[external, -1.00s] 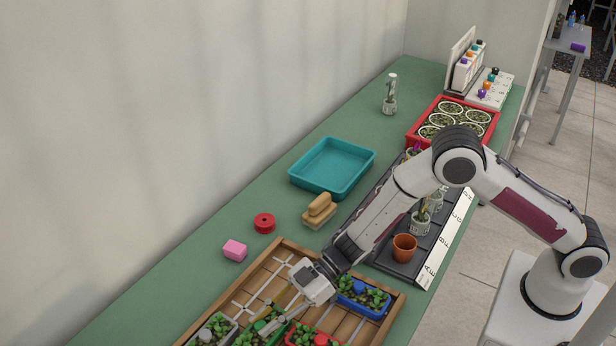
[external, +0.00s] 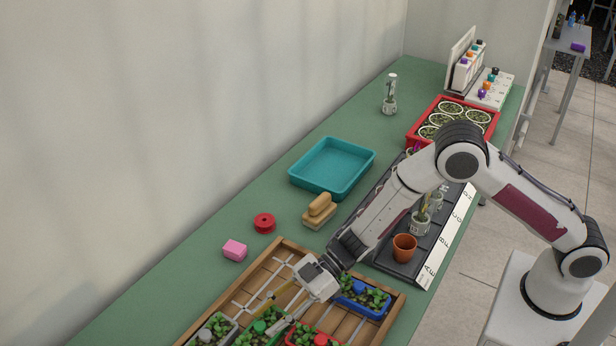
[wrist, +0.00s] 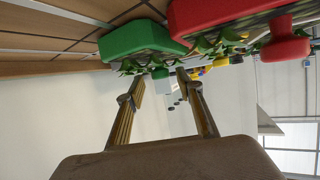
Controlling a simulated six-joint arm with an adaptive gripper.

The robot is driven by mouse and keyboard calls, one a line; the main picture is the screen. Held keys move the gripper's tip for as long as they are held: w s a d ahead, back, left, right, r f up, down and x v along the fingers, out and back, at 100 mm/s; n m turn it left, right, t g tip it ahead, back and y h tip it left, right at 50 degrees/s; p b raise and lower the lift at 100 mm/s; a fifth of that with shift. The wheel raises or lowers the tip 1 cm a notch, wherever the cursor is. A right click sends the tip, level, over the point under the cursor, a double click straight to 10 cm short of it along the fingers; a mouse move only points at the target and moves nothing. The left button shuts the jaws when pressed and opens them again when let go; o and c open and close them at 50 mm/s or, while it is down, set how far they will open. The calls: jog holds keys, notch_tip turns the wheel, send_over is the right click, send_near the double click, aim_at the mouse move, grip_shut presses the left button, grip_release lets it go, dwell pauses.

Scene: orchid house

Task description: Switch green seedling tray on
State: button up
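The green seedling tray (external: 243,341) stands in the wooden slatted frame at the bottom of the external view, with leafy seedlings and a green knob (external: 259,326). In the wrist view the green tray (wrist: 140,38) is upper centre, just beyond my fingertips. My gripper (external: 266,314) is beside and slightly above the green tray. Its two fingers are spread apart with nothing between them in the wrist view (wrist: 157,86).
A red tray (external: 297,343) with a red knob is close on the right; a blue tray (external: 375,311) stands farther right. A pink block (external: 235,250) and red spool (external: 264,223) lie outside the wooden frame (external: 285,242).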

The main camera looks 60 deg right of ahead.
aim_at(262, 324)
jog(key=v, duration=0.3)
jog(key=shift+d, duration=0.15)
notch_tip(262, 324, up, 7)
dwell(0.3)
jog(key=shift+s+d+r, duration=0.1)
